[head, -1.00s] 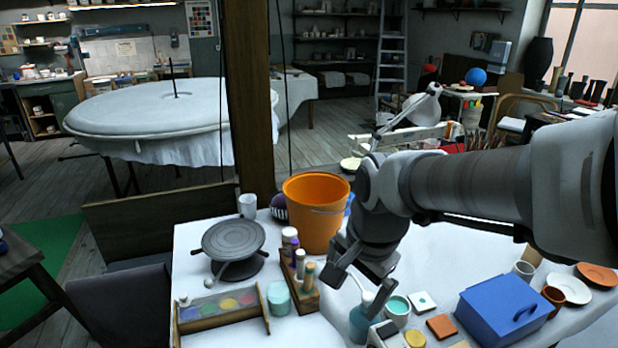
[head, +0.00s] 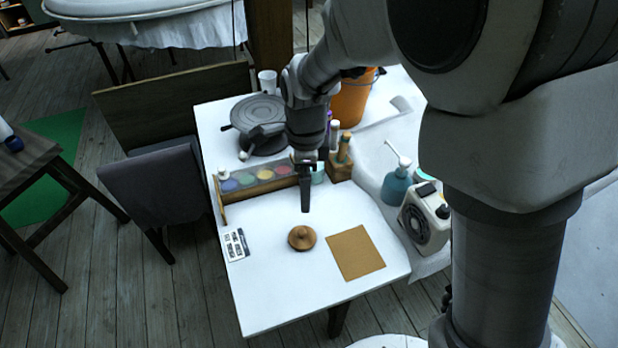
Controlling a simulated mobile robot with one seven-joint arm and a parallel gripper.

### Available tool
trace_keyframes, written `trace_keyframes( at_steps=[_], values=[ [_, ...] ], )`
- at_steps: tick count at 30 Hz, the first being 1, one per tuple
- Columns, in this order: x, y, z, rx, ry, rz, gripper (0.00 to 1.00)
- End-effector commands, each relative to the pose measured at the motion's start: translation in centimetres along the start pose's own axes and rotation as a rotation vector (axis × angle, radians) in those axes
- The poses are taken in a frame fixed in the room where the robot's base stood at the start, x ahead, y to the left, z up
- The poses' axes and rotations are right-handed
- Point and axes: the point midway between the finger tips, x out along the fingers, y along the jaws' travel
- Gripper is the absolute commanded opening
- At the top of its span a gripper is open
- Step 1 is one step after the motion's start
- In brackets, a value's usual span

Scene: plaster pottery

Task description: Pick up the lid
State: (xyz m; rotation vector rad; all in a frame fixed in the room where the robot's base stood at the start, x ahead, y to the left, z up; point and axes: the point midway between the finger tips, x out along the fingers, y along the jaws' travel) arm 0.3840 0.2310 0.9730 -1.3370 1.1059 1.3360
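The lid (head: 302,238) is a small round brown wooden piece with a knob on top. It lies on the white table (head: 265,295) near its front, in the head view. My gripper (head: 306,207) points down just behind and above the lid, apart from it. The fingers are seen edge-on, so I cannot tell whether they are open or shut. The lid is fully in view.
A tan square mat (head: 355,253) lies right of the lid, a printed card (head: 235,245) left of it. Behind are a paint rack (head: 262,180) and a grey turntable (head: 258,113). A blue pump bottle (head: 396,186) and a cream device (head: 424,220) stand to the right.

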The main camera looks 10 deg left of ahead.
Motion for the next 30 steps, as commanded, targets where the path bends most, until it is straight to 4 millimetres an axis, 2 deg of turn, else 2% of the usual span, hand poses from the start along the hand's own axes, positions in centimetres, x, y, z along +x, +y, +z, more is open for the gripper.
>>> trace_keyframes(
  at_steps=[8, 21, 30],
  values=[
    [2.5, -0.1, 0.7, 0.043, 0.011, 0.013, 1.00],
    [11.5, 0.1, 0.6, 0.041, 0.010, 0.013, 1.00],
    [13.9, 0.0, 0.6, 0.040, 0.009, 0.011, 1.00]
  ],
)
